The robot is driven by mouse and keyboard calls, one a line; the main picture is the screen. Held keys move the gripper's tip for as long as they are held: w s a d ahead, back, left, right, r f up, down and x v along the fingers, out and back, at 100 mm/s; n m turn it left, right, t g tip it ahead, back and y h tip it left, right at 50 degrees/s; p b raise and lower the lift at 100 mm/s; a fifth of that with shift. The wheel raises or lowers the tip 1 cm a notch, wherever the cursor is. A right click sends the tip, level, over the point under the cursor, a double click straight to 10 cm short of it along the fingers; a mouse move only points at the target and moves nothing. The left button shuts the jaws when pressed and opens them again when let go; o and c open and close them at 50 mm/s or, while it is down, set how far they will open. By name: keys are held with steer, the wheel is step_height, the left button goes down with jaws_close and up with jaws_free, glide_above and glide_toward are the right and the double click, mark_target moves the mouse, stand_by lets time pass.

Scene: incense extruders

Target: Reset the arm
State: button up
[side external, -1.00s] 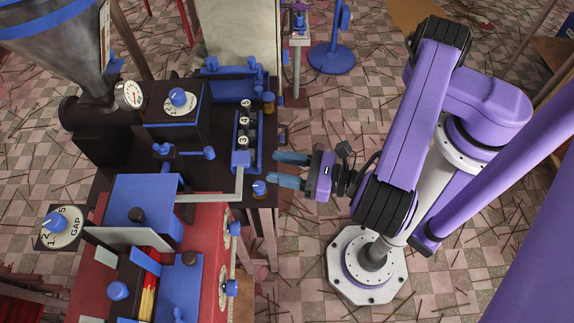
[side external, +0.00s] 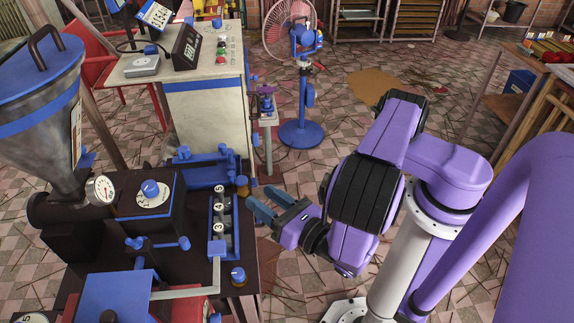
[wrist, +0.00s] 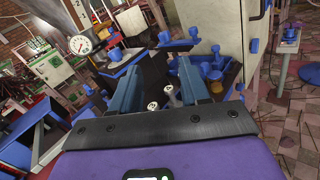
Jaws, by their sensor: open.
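My gripper (side external: 268,202) is open and empty in the side external view. Its two blue-grey fingers point left toward the dark extruder bench, just right of the numbered lever gate (side external: 219,230). In the wrist view my gripper (wrist: 162,80) shows its two fingers spread apart with nothing between them. Beyond the fingers there are blue machine parts and the dark bench top. Whether the fingertips touch the bench edge cannot be told.
A metal hopper (side external: 45,120) with a blue lid and a gauge (side external: 100,190) stand at the left. A control cabinet (side external: 205,105) and a fan (side external: 290,35) stand behind. A blue-capped knob (side external: 238,275) sits at the bench's right edge. Open tiled floor lies right of the bench.

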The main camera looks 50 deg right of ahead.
steer(key=s+d+r+m+g+h, duration=0.2)
steer(key=d+r+m+g+h, duration=0.15)
steer(key=d+m+g, duration=0.3)
steer(key=s+d+r+m+g+h, duration=0.2)
steer(key=d+r+m+g+h, duration=0.1)
steer(key=d+m+g+h, duration=0.3)
steer(key=s+d+r+m+g+y, duration=0.1)
steer(key=s+r+m+g+y, duration=0.4)
steer(key=s+m+y, duration=0.3)
steer(key=s+r+y, duration=0.1)
steer(key=y, duration=0.2)
steer(key=shift+g, duration=0.35)
steer(key=shift+d, duration=0.1)
stand_by(0.6)
